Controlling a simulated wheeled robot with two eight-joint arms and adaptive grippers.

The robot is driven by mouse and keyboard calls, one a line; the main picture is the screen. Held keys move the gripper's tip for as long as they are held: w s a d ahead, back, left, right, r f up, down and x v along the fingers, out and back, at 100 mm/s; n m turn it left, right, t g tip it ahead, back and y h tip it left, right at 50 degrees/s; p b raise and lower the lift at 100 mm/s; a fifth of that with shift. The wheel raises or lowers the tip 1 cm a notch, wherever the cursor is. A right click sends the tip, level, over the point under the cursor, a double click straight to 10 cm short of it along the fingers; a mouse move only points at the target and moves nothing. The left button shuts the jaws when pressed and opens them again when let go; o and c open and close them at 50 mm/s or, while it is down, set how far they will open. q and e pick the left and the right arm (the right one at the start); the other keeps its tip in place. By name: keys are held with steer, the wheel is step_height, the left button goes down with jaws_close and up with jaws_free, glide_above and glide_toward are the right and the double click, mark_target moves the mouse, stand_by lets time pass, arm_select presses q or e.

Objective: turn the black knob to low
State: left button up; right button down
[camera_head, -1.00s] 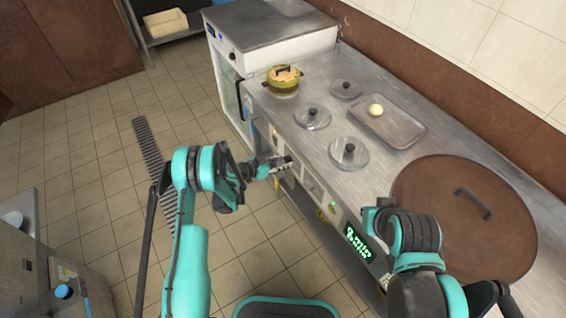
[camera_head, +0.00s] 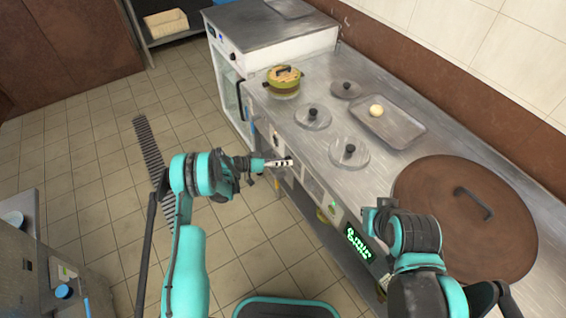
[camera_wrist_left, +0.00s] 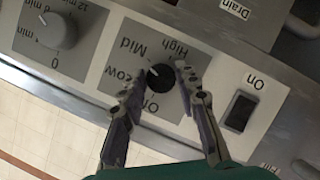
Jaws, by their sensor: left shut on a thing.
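The black knob (camera_wrist_left: 160,79) sits on a grey dial plate (camera_wrist_left: 112,80) marked Off, Low, Mid and High, upside down in the left wrist view. In the head view my left gripper (camera_head: 287,162) reaches the front panel of the counter, where the knob is too small to make out. My right gripper does not show, only its arm.
A grey timer knob (camera_wrist_left: 58,30) is beside the dial plate, and a black On switch (camera_wrist_left: 240,111) is on its other side. The steel counter (camera_head: 300,145) holds several lids, a green pot (camera_head: 284,88) and a tray (camera_head: 408,131). A green display (camera_head: 358,242) is on the front.

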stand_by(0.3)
arm_select(q)
steer(key=o, duration=1.2)
steer(key=shift+c, duration=0.2)
steer(key=v, duration=1.2)
